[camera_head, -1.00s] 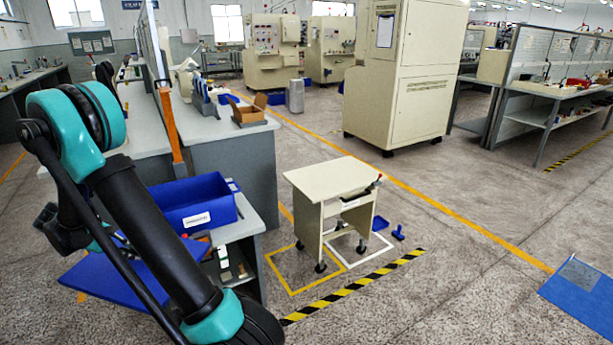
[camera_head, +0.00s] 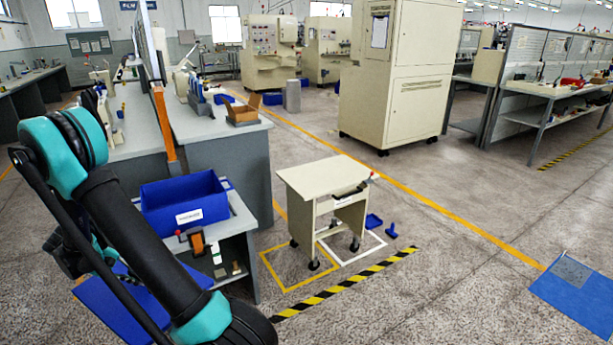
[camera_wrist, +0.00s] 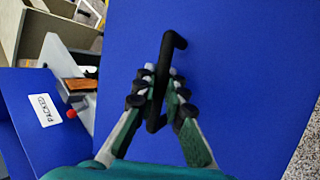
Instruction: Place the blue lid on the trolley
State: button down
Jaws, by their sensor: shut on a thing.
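The blue lid (camera_wrist: 235,75) is a broad flat panel filling most of the wrist view, with a black bar handle (camera_wrist: 170,45) on its face. My gripper (camera_wrist: 162,85) is shut on that handle. In the head view the lid (camera_head: 100,305) shows in part at the lower left, behind my arm, which hides much of it and my gripper. The trolley (camera_head: 322,178) is a small cream table on black casters, right of the lid and apart from it.
A blue labelled bin (camera_head: 185,205) stands on a grey bench (camera_head: 240,222) between the lid and trolley. It also shows in the wrist view (camera_wrist: 25,135). Small items sit on the bench's lower shelf.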

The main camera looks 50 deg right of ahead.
aim_at(324, 170)
jog(key=k+u, duration=0.15)
jog(key=k, duration=0.25)
jog(key=i+l+z, duration=0.15)
jog(key=l+z, duration=0.2)
jog(key=i+l+z, duration=0.15)
jog(key=l+z, duration=0.15)
jog(key=i+l+z, duration=0.5)
jog(key=i, duration=0.2)
jog(key=i+l+u, duration=0.2)
jog(key=i, duration=0.7)
jog(key=i+j, duration=0.05)
